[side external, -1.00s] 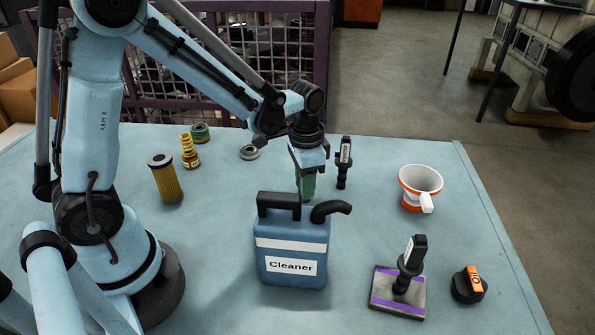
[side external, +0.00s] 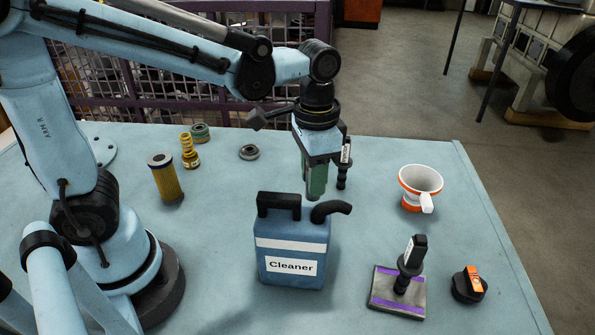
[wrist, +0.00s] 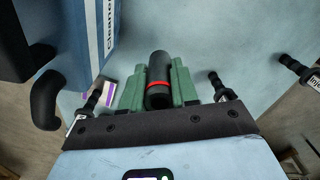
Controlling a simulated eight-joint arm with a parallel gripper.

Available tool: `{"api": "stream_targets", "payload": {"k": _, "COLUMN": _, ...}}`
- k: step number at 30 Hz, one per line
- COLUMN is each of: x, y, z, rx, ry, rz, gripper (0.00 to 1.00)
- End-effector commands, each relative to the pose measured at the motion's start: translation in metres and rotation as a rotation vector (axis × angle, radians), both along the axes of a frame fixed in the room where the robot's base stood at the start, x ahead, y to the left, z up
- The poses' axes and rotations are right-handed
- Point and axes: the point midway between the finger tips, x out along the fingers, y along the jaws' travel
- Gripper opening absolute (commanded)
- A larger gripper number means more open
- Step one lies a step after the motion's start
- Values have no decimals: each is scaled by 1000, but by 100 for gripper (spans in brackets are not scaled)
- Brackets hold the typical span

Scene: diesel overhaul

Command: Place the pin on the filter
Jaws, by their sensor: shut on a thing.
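The filter (side external: 166,180) is a yellow pleated cylinder with a dark top ring. It stands upright on the left of the table in the side view. My gripper (side external: 315,188) has green fingers, points down and is above the table behind the cleaner jug, well to the right of the filter. In the wrist view the fingers are shut on a dark cylinder with a red band, which I take to be the pin (wrist: 159,72). In the side view the fingers mostly hide the pin. The filter does not show in the wrist view.
A blue cleaner jug (side external: 292,252) stands just in front of my gripper. A black labelled tool (side external: 342,172) stands close behind it. A white-orange funnel (side external: 420,185) and a square pad (side external: 385,300) are right.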

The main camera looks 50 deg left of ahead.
Motion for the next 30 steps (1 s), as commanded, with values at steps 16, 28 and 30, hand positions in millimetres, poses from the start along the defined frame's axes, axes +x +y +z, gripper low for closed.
{"api": "stream_targets", "payload": {"k": 16, "x": -30, "y": 56, "z": 60, "rx": 1, "ry": 0, "rz": 604, "gripper": 0}}
{"api": "stream_targets", "payload": {"k": 28, "x": -111, "y": 149, "z": 119, "rx": 0, "ry": 0, "rz": 1653, "gripper": 0}}
{"api": "stream_targets", "payload": {"k": 30, "x": -122, "y": 155, "z": 123, "rx": 0, "ry": 0, "rz": 1768, "gripper": 0}}
